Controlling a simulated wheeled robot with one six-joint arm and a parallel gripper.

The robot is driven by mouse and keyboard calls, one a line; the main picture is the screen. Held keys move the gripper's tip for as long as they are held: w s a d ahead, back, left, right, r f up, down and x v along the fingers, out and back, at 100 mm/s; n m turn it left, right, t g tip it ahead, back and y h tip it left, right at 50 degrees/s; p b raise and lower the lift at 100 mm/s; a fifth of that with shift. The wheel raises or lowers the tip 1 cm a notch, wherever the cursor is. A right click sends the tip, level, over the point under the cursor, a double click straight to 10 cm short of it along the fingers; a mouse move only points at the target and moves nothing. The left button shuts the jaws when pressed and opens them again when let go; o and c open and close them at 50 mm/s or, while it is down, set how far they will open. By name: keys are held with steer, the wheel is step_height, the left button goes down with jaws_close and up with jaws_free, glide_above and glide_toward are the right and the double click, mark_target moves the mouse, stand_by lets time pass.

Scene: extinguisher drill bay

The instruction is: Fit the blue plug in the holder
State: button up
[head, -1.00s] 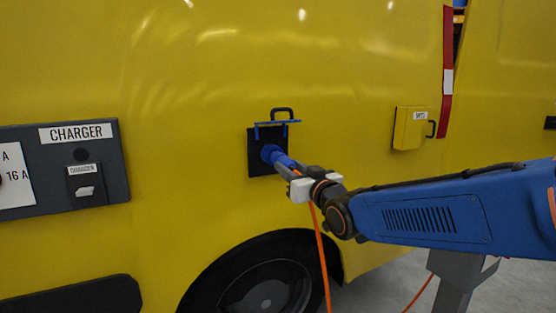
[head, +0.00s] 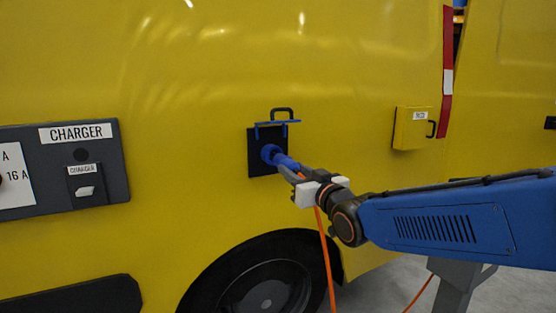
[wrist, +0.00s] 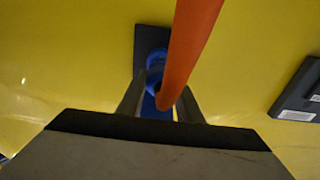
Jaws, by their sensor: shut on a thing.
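My gripper (head: 297,174) is shut on the blue plug (head: 287,162), which points left toward a black plate (head: 254,166) on the yellow vehicle's side. A round blue part (head: 268,152) shows on the plate at the plug's front; I cannot tell whether the plug sits inside it or just before it. A blue flap with a dark handle (head: 283,116) stands raised above. In the wrist view the plug (wrist: 157,100) is between my fingers (wrist: 159,102), and the orange cable (wrist: 190,50) partly covers it. I cannot tell which thing is the holder.
A dark charger panel (head: 65,215) with a white lever (head: 85,191) is at left. A yellow box (head: 411,128) with a dark handle is on the vehicle at right. The orange cable hangs below my gripper, before the wheel (head: 268,285). Open floor shows at lower right.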

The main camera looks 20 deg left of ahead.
steer(key=shift+v, duration=1.4)
steer(key=shift+s+a, duration=0.1)
stand_by(0.8)
